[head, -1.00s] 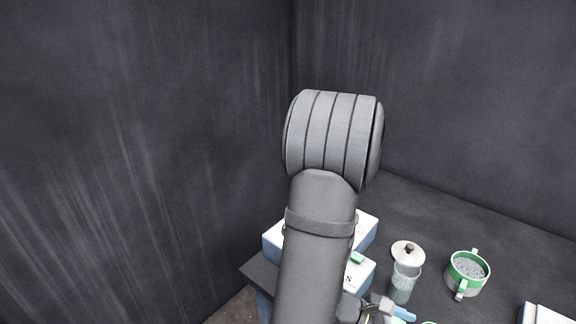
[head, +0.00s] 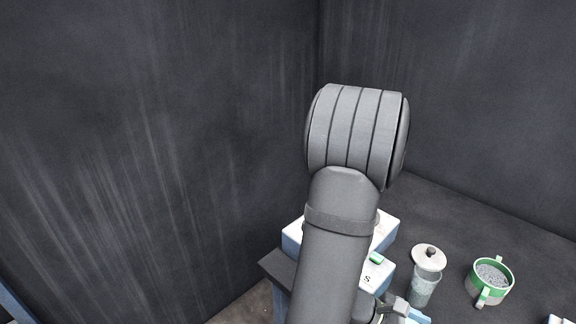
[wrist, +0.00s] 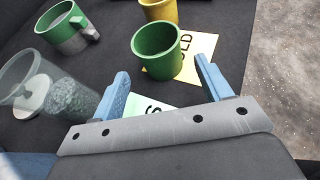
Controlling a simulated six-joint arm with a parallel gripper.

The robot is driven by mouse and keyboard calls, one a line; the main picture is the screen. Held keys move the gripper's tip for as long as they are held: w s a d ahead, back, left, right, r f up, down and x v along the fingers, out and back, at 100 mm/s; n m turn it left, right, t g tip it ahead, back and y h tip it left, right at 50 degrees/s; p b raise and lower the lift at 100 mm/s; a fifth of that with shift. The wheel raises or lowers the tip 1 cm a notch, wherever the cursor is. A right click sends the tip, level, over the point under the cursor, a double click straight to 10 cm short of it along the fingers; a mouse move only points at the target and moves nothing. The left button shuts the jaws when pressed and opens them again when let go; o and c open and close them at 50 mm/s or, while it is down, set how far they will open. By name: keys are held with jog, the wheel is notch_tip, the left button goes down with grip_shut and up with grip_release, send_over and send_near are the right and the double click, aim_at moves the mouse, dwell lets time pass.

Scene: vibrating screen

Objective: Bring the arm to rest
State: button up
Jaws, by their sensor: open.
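My gripper (wrist: 162,95) is open in the wrist view, with its two blue fingers apart and nothing between them. It is above the dark table (wrist: 110,75), near a green cup and a glass jar. In the head view my arm fills the middle, and part of the gripper (head: 408,312) shows low at the picture's bottom edge. The arm hides much of a white and blue machine (head: 385,232) with a green button (head: 376,258).
A lidded glass jar (head: 424,287) and a green-banded pot of grey grains (head: 490,281) stand on the table. A green cup (wrist: 157,52) stands on a yellow card (wrist: 199,48), with a yellow cup (wrist: 160,9) behind. Dark walls (head: 150,130) close in.

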jog(key=x, duration=0.7)
jog(key=shift+s+d+f, duration=0.1)
jog(key=shift+s+f, duration=0.05)
jog(key=shift+f, duration=0.05)
jog(key=shift+r, duration=1.15)
notch_tip(320, 180, up, 2)
jog(key=shift+s+r, duration=0.15)
jog(key=shift+r, duration=0.05)
jog(key=s+r, duration=0.7)
jog(key=s, duration=0.4)
jog(key=shift+m+g+y, duration=0.4)
jog(key=shift+m, duration=0.4)
jog(key=shift+w+d+r, duration=0.1)
jog(key=shift+w+d, duration=0.2)
jog(key=shift+d, duration=0.4)
jog(key=shift+w+d+r, duration=0.1)
jog(key=shift+w+d, duration=0.2)
jog(key=shift+d, duration=0.4)
jog(key=shift+w+d, duration=0.3)
jog(key=shift+d, duration=0.45)
jog(key=shift+o, duration=0.2)
